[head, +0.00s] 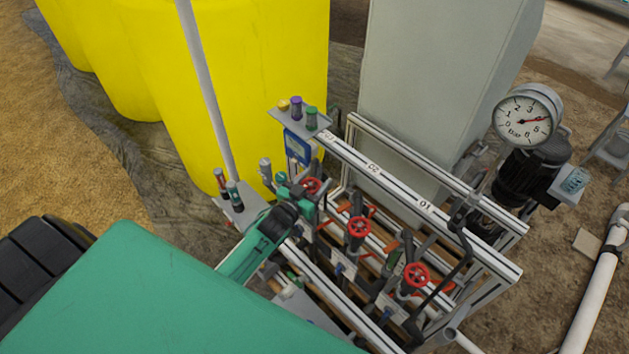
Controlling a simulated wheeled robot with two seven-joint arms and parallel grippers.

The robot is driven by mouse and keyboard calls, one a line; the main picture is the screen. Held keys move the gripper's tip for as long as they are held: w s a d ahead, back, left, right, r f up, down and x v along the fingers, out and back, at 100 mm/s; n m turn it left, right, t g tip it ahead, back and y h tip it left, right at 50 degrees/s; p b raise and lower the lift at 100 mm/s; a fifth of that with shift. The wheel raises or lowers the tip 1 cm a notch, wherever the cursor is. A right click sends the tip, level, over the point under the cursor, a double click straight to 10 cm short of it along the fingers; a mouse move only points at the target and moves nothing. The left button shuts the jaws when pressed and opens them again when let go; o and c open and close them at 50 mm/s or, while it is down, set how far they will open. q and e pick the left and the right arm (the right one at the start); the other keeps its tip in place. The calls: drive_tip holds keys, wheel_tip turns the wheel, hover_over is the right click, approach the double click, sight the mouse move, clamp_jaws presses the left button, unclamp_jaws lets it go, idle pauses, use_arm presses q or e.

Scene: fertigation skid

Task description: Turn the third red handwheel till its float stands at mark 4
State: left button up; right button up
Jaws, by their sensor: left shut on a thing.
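Three red handwheels sit in a row on the skid's frame, under a rail with labels; the ones I can read are 02 and 01. The far-left handwheel (312,186) is partly covered by my left gripper (301,190), which is shut on it. The middle handwheel (358,228) and the nearest handwheel (416,275) stand free. My left arm comes in from the lower left. The floats and their marks are too small or hidden to read. My right gripper is not in view.
The aluminium frame (420,207) surrounds the wheels, with dark pipes close by. A pressure gauge (524,120) stands at the right. Small bottles on a shelf (283,121) and vials on a plate (240,215) are near the arm. Yellow tanks (255,80) stand behind.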

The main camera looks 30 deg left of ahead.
use_arm(q)
drive_tip(key=shift+r, duration=0.1)
idle(0.3)
drive_tip(key=o, duration=1)
drive_tip(key=shift+s, duration=0.1)
drive_tip(key=shift+s+a+f, duration=0.1)
drive_tip(key=shift+s+f, duration=0.1)
drive_tip(key=shift+s, duration=0.15)
drive_tip(key=shift+s+a+r+b, duration=0.2)
drive_tip(key=shift+s+b, duration=0.45)
drive_tip(key=shift+s, duration=1.5)
drive_tip(key=shift+s+a+f+b, duration=0.1)
drive_tip(key=shift+s+a+b, duration=0.35)
drive_tip(key=shift+s, duration=1.65)
drive_tip(key=shift+s+a+r+b, duration=0.1)
drive_tip(key=shift+s+b, duration=0.7)
drive_tip(key=shift+s, duration=1.35)
